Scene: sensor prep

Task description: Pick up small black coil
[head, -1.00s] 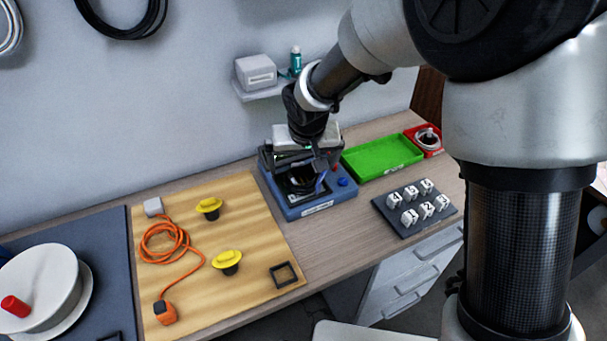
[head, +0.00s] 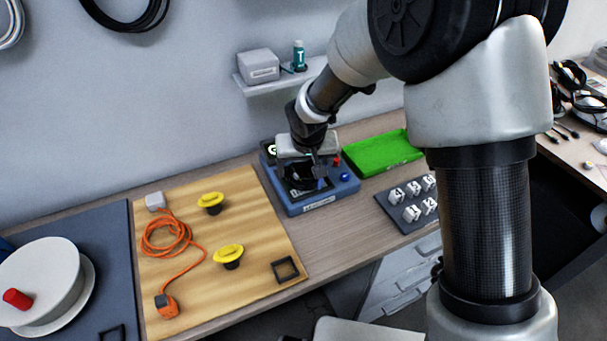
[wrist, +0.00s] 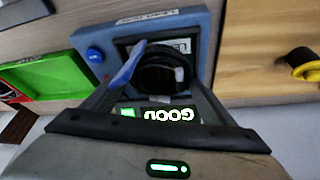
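The small black coil (wrist: 158,76) lies in the top recess of a blue tester box (head: 318,208), which also shows in the wrist view (wrist: 206,30). A blue tag or flap (wrist: 126,66) stands at the coil's left side in the wrist view. My gripper (head: 313,172) points down over the box. In the wrist view its fingers (wrist: 160,72) are apart, one on each side of the coil. I cannot tell whether they press on it. A lit display reading "GOOD" (wrist: 168,114) shows between the fingers. In the head view the gripper partly hides the coil.
A green tray (head: 378,153) and a dark block with several white numbered pieces (head: 408,208) are to the right. A wooden board (head: 200,262) with an orange cable (head: 165,238) and yellow-topped parts (head: 229,252) is to the left. A shelf (head: 262,90) hangs behind.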

